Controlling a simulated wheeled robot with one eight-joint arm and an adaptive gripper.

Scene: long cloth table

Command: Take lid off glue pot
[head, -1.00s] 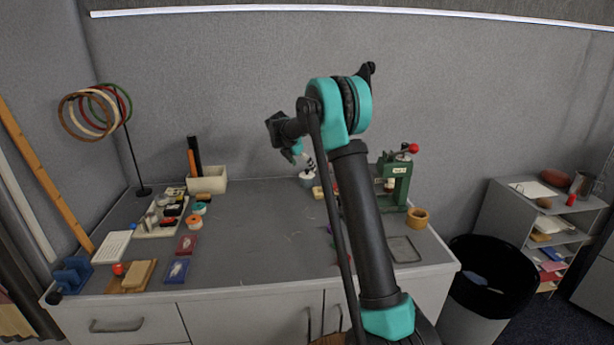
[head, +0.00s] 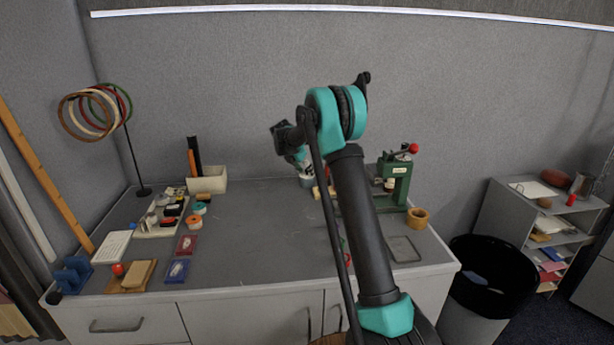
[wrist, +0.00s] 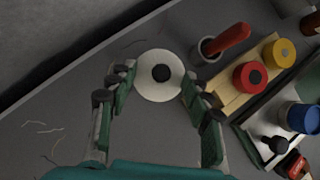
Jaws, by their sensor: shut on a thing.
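The glue pot is seen from above in the wrist view as a round white lid (wrist: 148,91) with a dark knob (wrist: 161,73) in its middle. The lid hides most of the pot body. My gripper (wrist: 158,80) has one finger on each side of the lid and is shut on it. In the head view my gripper (head: 301,163) is over the pot (head: 306,181) at the back of the table, and my arm hides part of it. The lid appears to sit on the pot.
Right of the pot in the wrist view are a grey cup (wrist: 208,51) with a red-handled tool and a wooden block (wrist: 230,92) with red and yellow round pieces. A green press (head: 396,182) stands further right. The table's middle (head: 260,235) is clear.

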